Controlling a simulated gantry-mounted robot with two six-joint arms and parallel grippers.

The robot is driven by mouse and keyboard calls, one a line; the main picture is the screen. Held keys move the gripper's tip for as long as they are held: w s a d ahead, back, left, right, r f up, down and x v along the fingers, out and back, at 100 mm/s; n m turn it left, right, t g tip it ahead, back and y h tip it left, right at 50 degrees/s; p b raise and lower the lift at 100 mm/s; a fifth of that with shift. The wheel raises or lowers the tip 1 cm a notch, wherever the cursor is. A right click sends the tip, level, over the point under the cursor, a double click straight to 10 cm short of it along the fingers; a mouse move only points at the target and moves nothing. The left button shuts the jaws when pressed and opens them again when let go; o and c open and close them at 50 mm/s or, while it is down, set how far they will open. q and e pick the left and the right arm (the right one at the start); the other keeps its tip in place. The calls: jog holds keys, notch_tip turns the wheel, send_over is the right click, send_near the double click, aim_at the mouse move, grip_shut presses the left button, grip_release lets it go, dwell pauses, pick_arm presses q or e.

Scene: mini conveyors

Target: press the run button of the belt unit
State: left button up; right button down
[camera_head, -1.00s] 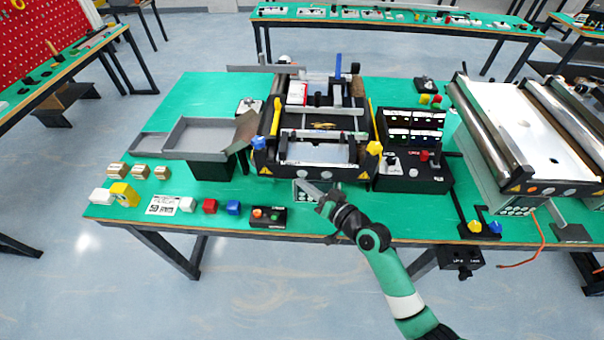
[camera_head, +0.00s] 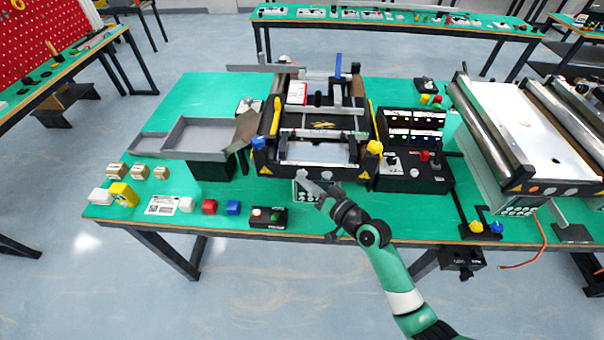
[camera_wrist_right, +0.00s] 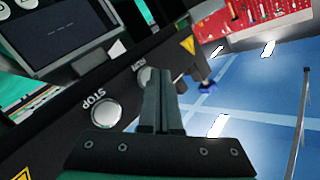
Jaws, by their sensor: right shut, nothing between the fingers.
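The belt unit (camera_head: 262,162) stands in the middle of the green table, a black frame with yellow and blue corner knobs. In the right wrist view its dark front panel (camera_wrist_right: 60,128) carries a round silver button (camera_wrist_right: 106,115) labelled STOP. A second silver button, the run button (camera_wrist_right: 146,75), sits farther along, partly hidden behind my fingers; its label is hard to read. My right gripper (camera_head: 302,177) is shut and empty, with its tips at the front panel. In the wrist view the fingertips (camera_wrist_right: 163,76) overlap the run button's edge; I cannot tell whether they touch it. My left gripper is out of view.
A black control box (camera_head: 412,178) stands right of the unit, and a small button box (camera_head: 268,217) lies at the front edge. Grey trays (camera_head: 200,137) stand to the left. Small coloured blocks (camera_head: 210,207) line the front left. Another roller conveyor (camera_head: 520,120) is at right.

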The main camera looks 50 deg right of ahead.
jog(key=shift+w+d, duration=0.2)
jog(key=shift+d, duration=0.1)
dwell(0.4)
jog(key=shift+a, duration=0.1)
jog(key=shift+s+a+r, duration=0.15)
jog(key=shift+s+a, duration=0.15)
jog(key=shift+s+a+p, duration=0.2)
jog(key=shift+a+p, duration=0.05)
jog(key=shift+p, duration=0.05)
jog(key=s+a+p, duration=0.3)
jog(key=shift+s+a, duration=0.1)
jog(key=shift+a, duration=0.3)
dwell(0.9)
